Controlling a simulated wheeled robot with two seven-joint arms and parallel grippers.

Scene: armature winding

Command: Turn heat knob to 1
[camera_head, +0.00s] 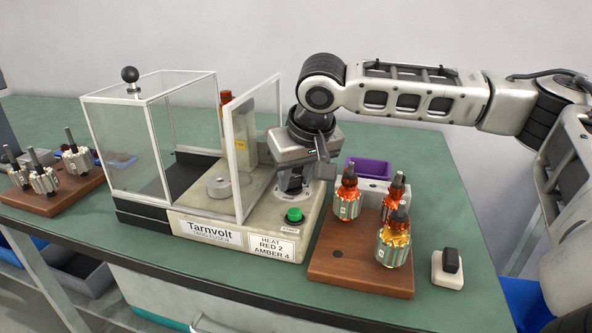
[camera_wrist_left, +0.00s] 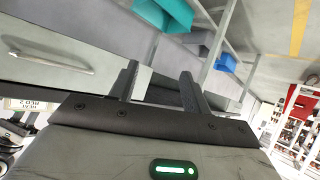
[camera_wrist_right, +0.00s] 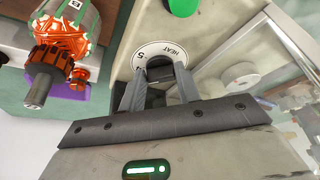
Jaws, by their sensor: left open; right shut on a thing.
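The heat knob is dark and sits between the fingers of my right gripper (camera_wrist_right: 157,92), which is shut on it. Its round white dial (camera_wrist_right: 176,50) shows the word HEAT and a numeral that looks like a 5. The fingers hide most of the knob, so its setting cannot be read. In the head view my right gripper (camera_head: 297,181) points down onto the top of the beige machine (camera_head: 256,221), behind a green button (camera_head: 294,215). My left gripper (camera_wrist_left: 160,88) is open and empty in its wrist view, away from the machine top.
A label (camera_head: 276,247) reads HEAT RED 2, AMBER 4. A clear guard box (camera_head: 145,140) stands left of my right gripper. A wooden board (camera_head: 340,269) with several armatures stands close on the right, with a purple bin (camera_head: 369,169) behind. A white block (camera_head: 448,277) sits farther right.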

